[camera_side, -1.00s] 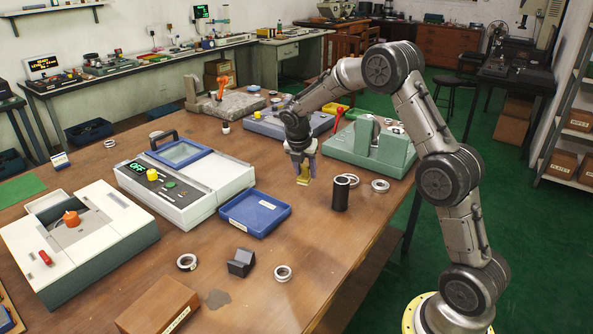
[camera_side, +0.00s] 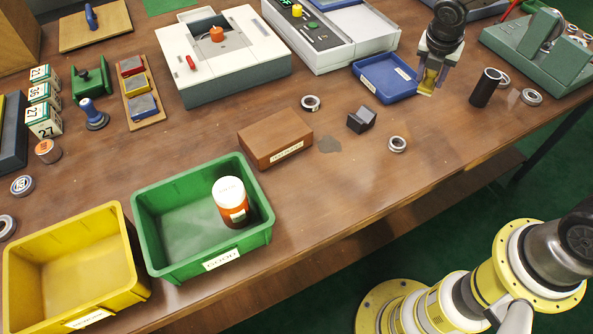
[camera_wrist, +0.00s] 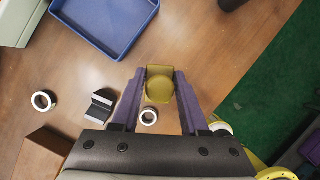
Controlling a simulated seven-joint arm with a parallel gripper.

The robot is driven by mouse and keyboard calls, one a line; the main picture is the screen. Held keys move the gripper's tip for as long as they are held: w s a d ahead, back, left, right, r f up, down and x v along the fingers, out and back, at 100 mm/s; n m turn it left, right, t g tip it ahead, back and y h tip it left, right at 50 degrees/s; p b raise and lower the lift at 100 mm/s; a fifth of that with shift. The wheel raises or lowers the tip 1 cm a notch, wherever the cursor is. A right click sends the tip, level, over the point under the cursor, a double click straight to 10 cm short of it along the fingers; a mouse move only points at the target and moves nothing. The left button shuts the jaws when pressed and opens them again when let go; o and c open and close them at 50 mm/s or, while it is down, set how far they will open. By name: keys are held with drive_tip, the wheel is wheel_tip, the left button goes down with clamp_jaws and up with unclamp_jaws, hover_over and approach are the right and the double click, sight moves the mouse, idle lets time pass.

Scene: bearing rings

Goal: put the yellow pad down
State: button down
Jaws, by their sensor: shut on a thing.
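My gripper (camera_side: 432,74) is shut on a yellow pad (camera_side: 428,82), just right of the blue tray (camera_side: 385,95) in the side view. In the wrist view the pad (camera_wrist: 159,88) sits between the two purple fingers and shows a round, dish-like face. The pad is outside the tray (camera_wrist: 68,17), over the wooden table. I cannot tell whether its lower edge touches the table.
A black cylinder (camera_side: 485,88) stands close to the right, with metal rings (camera_side: 531,97) beside it. A dark angled block (camera_side: 362,119), loose rings (camera_side: 397,144) and a wooden box (camera_side: 275,138) lie nearer. Bare tabletop (camera_side: 440,125) lies in front of my gripper.

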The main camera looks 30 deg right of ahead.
drive_tip(key=s+a+r+n+t+y, duration=0.1)
drive_tip(key=s+a+n, duration=0.4)
drive_tip(key=a, duration=0.5)
drive_tip(key=s+a+n+y, duration=0.2)
drive_tip(key=s+a+n, duration=0.1)
drive_tip(key=s+a, duration=0.5)
drive_tip(key=s+a+r+n+t+y, duration=0.1)
drive_tip(key=s+a+n, duration=0.3)
drive_tip(key=a, duration=0.7)
drive_tip(key=w+a+f, duration=0.2)
drive_tip(key=a+f, duration=0.1)
drive_tip(key=w+a+f, duration=0.6)
drive_tip(key=a+f, duration=0.1)
drive_tip(key=shift+w, duration=0.25)
drive_tip(key=shift+w+f+m, duration=0.1)
drive_tip(key=shift+f+m, duration=0.2)
drive_tip(key=shift+f, duration=1.25)
drive_tip(key=shift+f, duration=0.15)
drive_tip(key=shift+c, duration=2.1)
unclamp_jaws()
